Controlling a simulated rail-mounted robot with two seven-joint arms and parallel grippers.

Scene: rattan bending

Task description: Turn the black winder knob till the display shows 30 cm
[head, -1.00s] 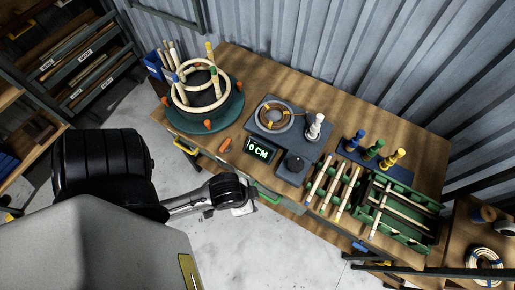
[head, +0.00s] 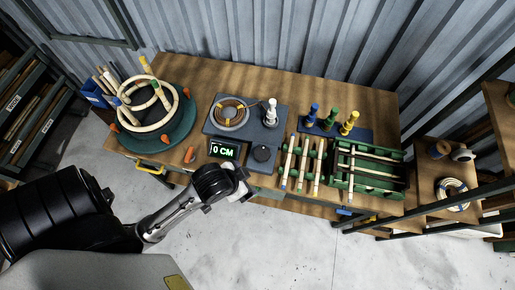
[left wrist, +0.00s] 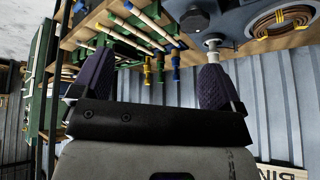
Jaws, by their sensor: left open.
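The black winder knob (head: 262,153) sits on the front right of the grey winder base (head: 282,121), beside the display (head: 223,150), which reads 0 CM in green. The knob also shows near the top of the left wrist view (left wrist: 194,20). A coil of rattan (head: 231,112) lies on the round plate of the winder. My left gripper (head: 241,181) is just in front of the bench edge, below and left of the knob and apart from it. In the left wrist view its two fingers (left wrist: 155,78) are spread with nothing between them. My right gripper is out of view.
A round green jig (head: 179,132) with rattan hoops stands at the left. An orange piece (head: 189,155) lies near the display. Rattan sticks (head: 304,160), a green rack (head: 365,191) and blue, green and yellow clamps (head: 331,119) are to the right.

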